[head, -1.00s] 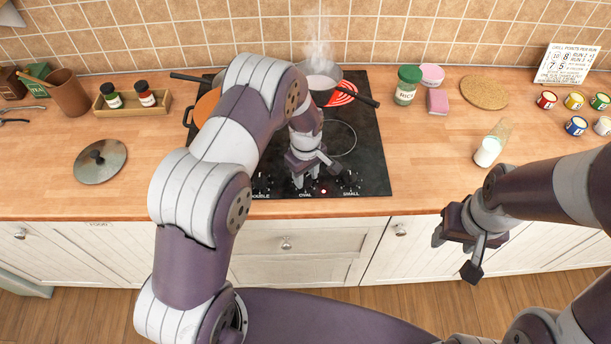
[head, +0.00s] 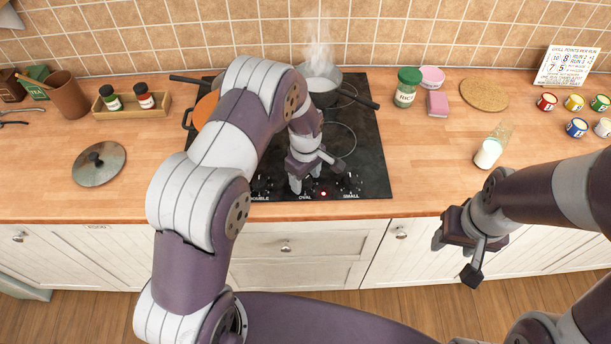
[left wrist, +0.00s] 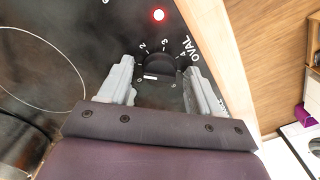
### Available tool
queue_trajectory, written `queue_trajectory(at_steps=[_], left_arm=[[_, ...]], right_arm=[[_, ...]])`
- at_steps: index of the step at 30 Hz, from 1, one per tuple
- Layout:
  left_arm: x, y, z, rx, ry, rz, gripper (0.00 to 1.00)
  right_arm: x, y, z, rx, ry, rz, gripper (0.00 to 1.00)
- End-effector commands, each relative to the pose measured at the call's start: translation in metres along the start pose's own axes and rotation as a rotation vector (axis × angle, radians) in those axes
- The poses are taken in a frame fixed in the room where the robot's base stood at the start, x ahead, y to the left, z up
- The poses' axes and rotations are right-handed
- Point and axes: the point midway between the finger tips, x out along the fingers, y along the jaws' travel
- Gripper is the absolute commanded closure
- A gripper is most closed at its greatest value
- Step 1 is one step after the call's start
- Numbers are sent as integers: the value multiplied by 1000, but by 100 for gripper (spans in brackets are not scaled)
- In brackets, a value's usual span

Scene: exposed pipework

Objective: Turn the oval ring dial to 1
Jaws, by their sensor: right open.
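The oval ring dial (left wrist: 158,66) is a black knob beside the word OVAL in the left wrist view, with printed numbers around it. A small white mark shows near its edge; I cannot tell which number the dial points to. My left gripper (left wrist: 160,76) is open, with one pale finger on each side of the dial and visible gaps between. In the head view my left gripper (head: 302,184) points down at the hob's front edge and hides the dial. My right gripper (head: 453,245) is open and empty, in front of the counter at the right.
The black hob (head: 368,165) carries a steaming pan (head: 322,92) and an orange pot (head: 205,108) partly behind my left arm. A red light (left wrist: 158,15) glows near the dial. A lid (head: 99,163) lies on the left counter; a white-capped jar (head: 488,153) lies at right.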

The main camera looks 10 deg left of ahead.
Motion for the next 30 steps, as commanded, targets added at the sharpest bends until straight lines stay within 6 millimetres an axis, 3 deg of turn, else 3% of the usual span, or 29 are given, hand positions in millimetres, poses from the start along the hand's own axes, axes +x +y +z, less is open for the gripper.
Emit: queue_trajectory(at_steps=[11, 22, 25, 30], left_arm=[[-9, 1, 0, 0, 2, 4, 35], [-100, 0, 0, 0, 2, 4, 35], [-117, 1, 0, 0, 1, 3, 35], [-127, 0, 0, 0, 0, -1, 35]], right_arm=[[4, 0, 0, 0, 0, 0, 48], [26, 0, 3, 0, 0, 0, 48], [28, 0, 3, 0, 0, 0, 48], [29, 0, 3, 0, 0, 0, 48]])
